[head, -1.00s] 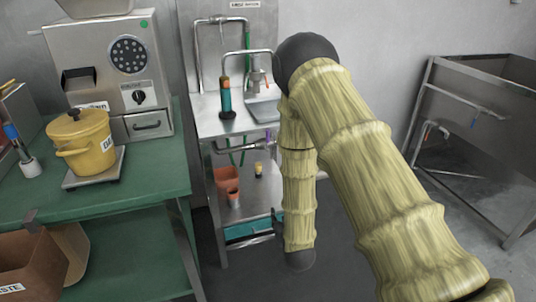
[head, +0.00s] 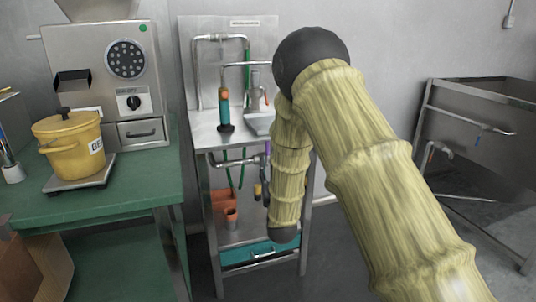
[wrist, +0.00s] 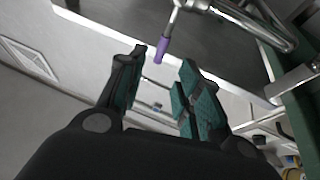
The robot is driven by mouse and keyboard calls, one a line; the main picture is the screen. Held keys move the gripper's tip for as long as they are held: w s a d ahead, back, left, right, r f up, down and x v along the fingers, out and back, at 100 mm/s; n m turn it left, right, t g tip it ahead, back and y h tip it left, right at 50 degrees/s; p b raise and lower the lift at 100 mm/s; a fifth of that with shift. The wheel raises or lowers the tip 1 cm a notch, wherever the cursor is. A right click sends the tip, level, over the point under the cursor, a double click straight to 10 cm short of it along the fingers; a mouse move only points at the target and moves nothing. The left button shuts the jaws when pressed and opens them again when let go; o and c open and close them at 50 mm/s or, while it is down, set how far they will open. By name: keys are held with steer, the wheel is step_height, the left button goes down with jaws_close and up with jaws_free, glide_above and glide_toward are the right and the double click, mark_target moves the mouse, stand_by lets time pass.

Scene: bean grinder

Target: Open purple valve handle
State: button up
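The purple valve handle (wrist: 163,49) shows in the wrist view, hanging from a metal valve stem beside the steel pipe (wrist: 255,25). In the head view only a small purple sliver of it (head: 268,147) shows, left of my arm. My gripper (wrist: 163,60) is open and empty. In the wrist view the handle lies ahead of the gap between the dark, green-padded fingers. No contact is visible, and the exact distance is hard to tell. In the head view my gripper is mostly hidden by my forearm.
A steel sink stand (head: 215,142) holds a teal-and-orange bottle (head: 224,110) on top and orange containers (head: 222,200) below. A green table (head: 130,190) with a yellow pot (head: 68,145) and the grinder (head: 110,75) stands left. Another steel sink (head: 480,130) is at right.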

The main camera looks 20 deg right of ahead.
mark_target(268, 148)
steer(key=shift+b+x, duration=0.5)
steer(key=shift+x, duration=3.1)
steer(key=shift+f, duration=0.15)
steer(key=shift+c, duration=0.4)
jaws_close()
